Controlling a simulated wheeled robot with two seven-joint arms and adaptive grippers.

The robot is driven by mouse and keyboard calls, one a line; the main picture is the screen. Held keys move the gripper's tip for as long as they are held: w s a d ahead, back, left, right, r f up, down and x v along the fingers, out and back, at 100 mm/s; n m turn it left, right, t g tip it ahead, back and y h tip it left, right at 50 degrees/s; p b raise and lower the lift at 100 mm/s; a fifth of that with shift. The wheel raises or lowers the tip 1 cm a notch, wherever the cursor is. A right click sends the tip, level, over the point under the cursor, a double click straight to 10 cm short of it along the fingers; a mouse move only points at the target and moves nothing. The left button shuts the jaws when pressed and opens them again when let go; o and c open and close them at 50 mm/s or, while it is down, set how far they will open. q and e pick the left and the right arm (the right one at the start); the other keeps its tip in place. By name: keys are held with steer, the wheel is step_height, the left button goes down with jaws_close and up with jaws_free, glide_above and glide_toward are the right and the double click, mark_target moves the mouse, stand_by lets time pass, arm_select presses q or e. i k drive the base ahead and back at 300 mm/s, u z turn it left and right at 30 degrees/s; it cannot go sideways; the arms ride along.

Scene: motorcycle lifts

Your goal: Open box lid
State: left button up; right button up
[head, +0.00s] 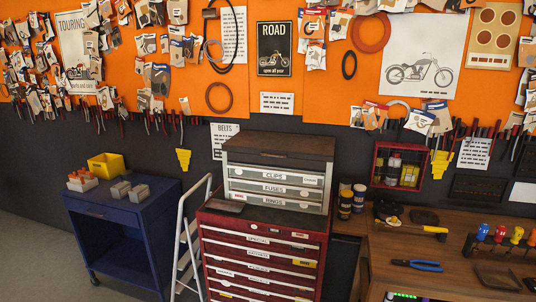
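A grey box (275,188) with drawers labelled CLIPS, FUSES and RINGS stands upright on a red tool cabinet (262,254). Its dark brown lid (279,146) lies flat on top and looks shut. The inside of the box is hidden. Neither of my grippers shows in the head view.
A blue cart (125,218) with a yellow bin (106,166) stands left, and a white folded ladder (190,236) leans between cart and cabinet. A wooden workbench (450,250) with a hammer (411,226) and blue pliers (417,265) stands right. Jars (346,202) stand close beside the box.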

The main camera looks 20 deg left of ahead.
mark_target(271, 144)
steer(key=u, duration=0.35)
steer(key=i, duration=1.1)
steer(key=z, duration=0.35)
